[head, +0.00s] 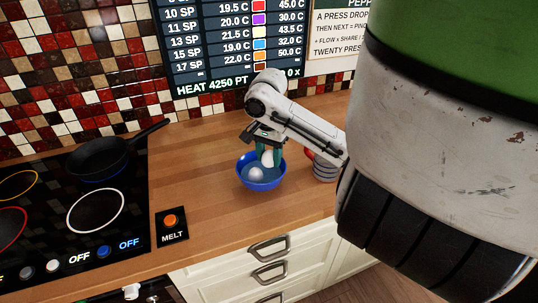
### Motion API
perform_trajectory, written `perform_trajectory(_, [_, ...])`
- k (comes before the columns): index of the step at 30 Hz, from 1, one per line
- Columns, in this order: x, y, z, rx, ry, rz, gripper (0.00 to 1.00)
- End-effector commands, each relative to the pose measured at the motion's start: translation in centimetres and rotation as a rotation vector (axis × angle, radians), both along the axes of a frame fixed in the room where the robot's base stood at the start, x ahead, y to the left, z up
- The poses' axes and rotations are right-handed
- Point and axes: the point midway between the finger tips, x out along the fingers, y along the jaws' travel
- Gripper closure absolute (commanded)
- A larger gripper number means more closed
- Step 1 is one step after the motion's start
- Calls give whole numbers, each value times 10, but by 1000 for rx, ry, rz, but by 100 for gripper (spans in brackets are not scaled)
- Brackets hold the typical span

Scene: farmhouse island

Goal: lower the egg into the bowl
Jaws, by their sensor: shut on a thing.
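A blue bowl (262,187) stands on the wooden counter in the head view, left of my arm. My gripper (268,159) points down over it, its teal fingers within the bowl's outline. They are shut on a pale egg (267,158), seen between the fingertips toward the back of the bowl. A second pale, rounded thing (256,174) lies inside the bowl at the front left; it looks like another egg. I cannot tell whether the held egg touches the bowl or the thing in it.
A red and grey striped mug (325,169) stands right of the bowl, partly behind my arm. A hob (75,215) with a black pan (98,158) and a MELT button (171,222) are to the left. Wooden counter (205,165) is clear left of the bowl.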

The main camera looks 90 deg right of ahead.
Motion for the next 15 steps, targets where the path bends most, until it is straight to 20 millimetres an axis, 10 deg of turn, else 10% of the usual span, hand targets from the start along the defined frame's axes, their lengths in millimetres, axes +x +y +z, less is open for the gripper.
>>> perform_trajectory(15, [0, 0, -5, 0, 0, 0, 86])
